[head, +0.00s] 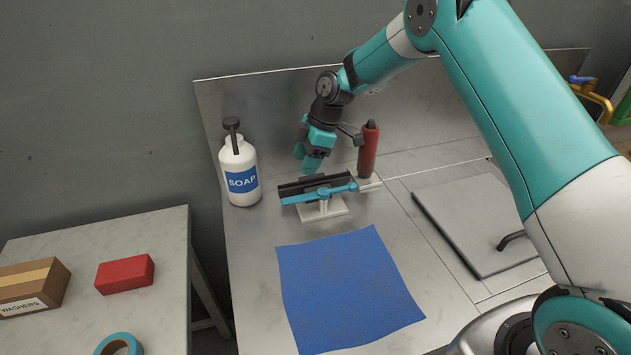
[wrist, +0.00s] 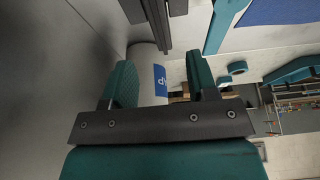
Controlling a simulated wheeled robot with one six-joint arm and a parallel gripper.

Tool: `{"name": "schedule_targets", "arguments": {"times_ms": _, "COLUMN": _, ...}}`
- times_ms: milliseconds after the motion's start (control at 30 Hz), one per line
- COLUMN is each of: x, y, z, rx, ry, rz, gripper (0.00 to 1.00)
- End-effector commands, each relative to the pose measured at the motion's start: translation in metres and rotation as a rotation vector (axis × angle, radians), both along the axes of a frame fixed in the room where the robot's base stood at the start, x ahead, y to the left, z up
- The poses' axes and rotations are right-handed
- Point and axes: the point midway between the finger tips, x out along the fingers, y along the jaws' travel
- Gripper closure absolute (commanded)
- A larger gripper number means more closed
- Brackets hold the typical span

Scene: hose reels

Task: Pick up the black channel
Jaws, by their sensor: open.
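The black channel (head: 300,185) is a dark, straight, grooved bar in the head view, lying roughly level on the metal counter's left part, just behind a light-blue bar. In the wrist view the channel (wrist: 157,22) shows at the top, beyond the fingertips. My gripper (head: 310,164) is above and slightly behind the channel, pointing down. In the wrist view my gripper (wrist: 160,75) has its two teal fingers apart, with nothing held between them. How the channel is supported is partly hidden.
The light-blue bar (head: 328,191) sits on a white stand (head: 322,210) close in front. A red cylinder (head: 369,150) stands close right; a soap bottle (head: 239,172) stands left. A blue cloth (head: 345,285) lies in front. A grey lid (head: 475,222) is at right.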

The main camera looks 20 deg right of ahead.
Motion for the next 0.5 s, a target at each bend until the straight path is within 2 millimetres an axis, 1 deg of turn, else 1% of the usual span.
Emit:
{"name": "schedule_targets", "arguments": {"times_ms": 33, "x": -0.001, "y": 0.004, "z": -0.007, "rx": -0.001, "ry": 0.004, "rz": 0.002, "gripper": 0.47}}
{"name": "schedule_targets", "arguments": {"times_ms": 133, "x": 0.000, "y": 0.010, "z": -0.020, "rx": 0.000, "ry": 0.002, "rz": 0.001, "gripper": 0.47}}
{"name": "schedule_targets", "arguments": {"times_ms": 333, "x": -0.001, "y": 0.016, "z": -0.032, "rx": -0.001, "ry": 0.001, "rz": 0.000, "gripper": 0.47}}
{"name": "schedule_targets", "arguments": {"times_ms": 500, "x": -0.003, "y": 0.032, "z": -0.050, "rx": -0.001, "ry": 0.004, "rz": 0.002, "gripper": 0.47}}
